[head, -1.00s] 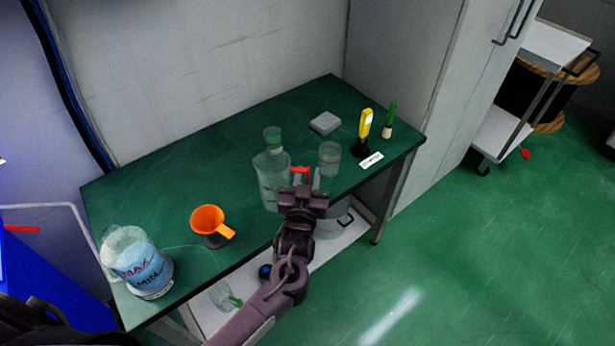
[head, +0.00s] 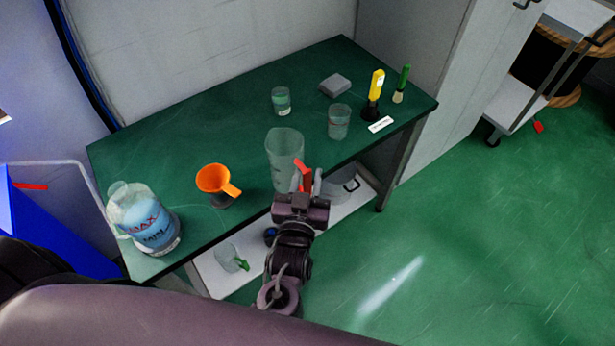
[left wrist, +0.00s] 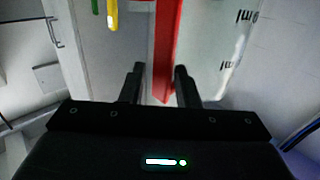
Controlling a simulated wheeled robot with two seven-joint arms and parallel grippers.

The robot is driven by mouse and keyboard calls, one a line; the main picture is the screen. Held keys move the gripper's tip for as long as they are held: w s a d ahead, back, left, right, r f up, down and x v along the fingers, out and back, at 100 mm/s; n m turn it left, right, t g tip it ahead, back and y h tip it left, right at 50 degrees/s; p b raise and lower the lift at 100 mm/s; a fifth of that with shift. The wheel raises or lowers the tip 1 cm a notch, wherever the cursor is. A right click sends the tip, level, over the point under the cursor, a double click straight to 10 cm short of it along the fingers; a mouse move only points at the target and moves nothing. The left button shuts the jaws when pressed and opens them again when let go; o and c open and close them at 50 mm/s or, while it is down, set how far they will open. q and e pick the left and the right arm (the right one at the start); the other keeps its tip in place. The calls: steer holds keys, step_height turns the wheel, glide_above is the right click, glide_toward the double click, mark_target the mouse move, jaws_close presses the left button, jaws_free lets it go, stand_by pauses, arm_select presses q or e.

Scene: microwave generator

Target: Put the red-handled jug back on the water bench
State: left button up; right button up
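The red-handled jug (head: 284,158) is clear, with its base in line with the front edge of the green-topped bench (head: 180,160). I cannot tell whether its base touches the top. My left gripper (head: 305,188) is at the jug's near side, with the red handle (head: 302,172) between its fingers. In the left wrist view the red handle (left wrist: 166,50) runs down between the two dark fingertips (left wrist: 160,80), and the clear wall with ml marks is on its right. My right gripper is not in view.
An orange funnel (head: 214,180) and a MAX/MIN container (head: 145,222) stand left on the bench. Clear cups (head: 281,100) (head: 339,122), a grey block (head: 335,86) and yellow (head: 376,88) and green (head: 402,82) handled tools are behind and right. A white shelf (head: 210,272) lies below.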

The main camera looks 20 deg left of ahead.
arm_select(q)
steer(key=o, duration=1.6)
steer(key=shift+c, duration=0.2)
steer(key=s+d+b, duration=0.1)
steer(key=s, duration=0.6)
steer(key=shift+s, duration=0.35)
jaws_close()
